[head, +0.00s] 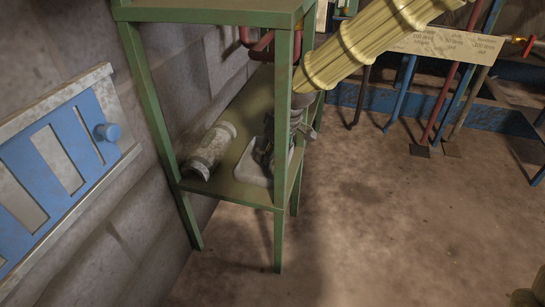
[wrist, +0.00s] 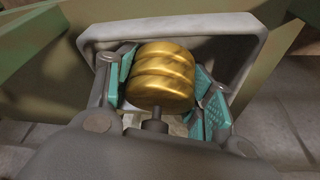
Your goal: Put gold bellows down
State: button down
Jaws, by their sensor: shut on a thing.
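The gold bellows (wrist: 163,75), a short ribbed shiny body, sits between the teal pads of my gripper (wrist: 166,88) in the wrist view. My gripper is shut on it. A pale tray (wrist: 255,28) with a raised rim lies behind and around the bellows in that view. In the head view my gripper (head: 267,155) points down over the pale tray (head: 243,170) on the lower shelf of a green stand. The bellows cannot be made out there. I cannot tell whether its underside touches the tray.
The green stand (head: 161,120) has posts and an upper shelf (head: 215,12) close above my gripper. A grey cylinder (head: 210,150) lies on the lower shelf (head: 225,187), left of the tray. A blue panel (head: 60,155) is on the left wall.

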jog(key=c, duration=0.6)
grip_release()
jog(key=shift+s+d+f, duration=0.1)
jog(key=shift+f, duration=0.2)
jog(key=shift+r, duration=0.15)
jog(key=shift+p+v, duration=0.7)
jog(key=shift+v, duration=0.1)
jog(key=p+v, duration=0.4)
jog(key=v, duration=0.2)
